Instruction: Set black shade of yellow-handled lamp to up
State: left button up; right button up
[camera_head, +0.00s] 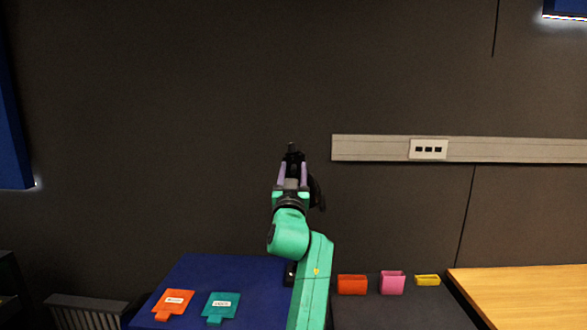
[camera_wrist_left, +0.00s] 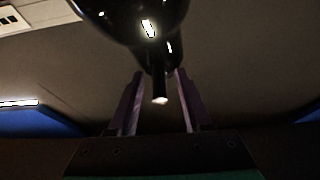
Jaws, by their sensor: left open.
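The glossy black lamp shade (camera_wrist_left: 130,18) fills the top of the left wrist view, with a narrow dark stem (camera_wrist_left: 160,88) below it that ends in a light tip. In the head view, a dark part of the shade (camera_head: 318,193) shows just right of my gripper, and the rest is hidden behind it. My left gripper (camera_head: 292,168) is raised in front of the wall and open. In the left wrist view its purple fingers (camera_wrist_left: 160,76) stand either side of the stem, with gaps showing. I see no yellow handle. My right gripper is not in view.
A blue surface (camera_head: 200,265) below holds an orange tag (camera_head: 173,304) and a teal tag (camera_head: 221,306). Red (camera_head: 352,285), pink (camera_head: 392,283) and yellow (camera_head: 427,281) containers stand right of my arm. A wooden tabletop (camera_head: 530,295) is at the right. A wall rail (camera_head: 380,148) carries sockets.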

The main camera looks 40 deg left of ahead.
pick_arm(q)
jog(key=shift+c, duration=0.2)
grip_shut()
jog(key=shift+f, duration=0.1)
dwell(1.0)
